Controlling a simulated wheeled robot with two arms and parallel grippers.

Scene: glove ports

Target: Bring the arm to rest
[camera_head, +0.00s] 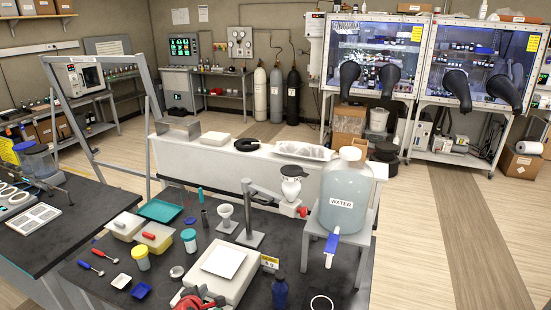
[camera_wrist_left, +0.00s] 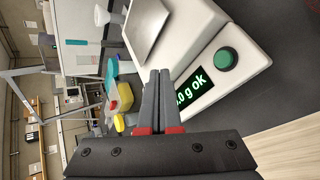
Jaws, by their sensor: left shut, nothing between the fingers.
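My left gripper (camera_head: 198,297) shows at the bottom edge of the head view, just in front of the white balance (camera_head: 237,290). In the left wrist view its two dark fingers (camera_wrist_left: 159,75) with red bases are together, with nothing between them. Most of my left arm is out of the picture, and my right gripper is not in view.
A large water jug (camera_head: 347,195) stands on a raised support at right. Open floor lies further right.

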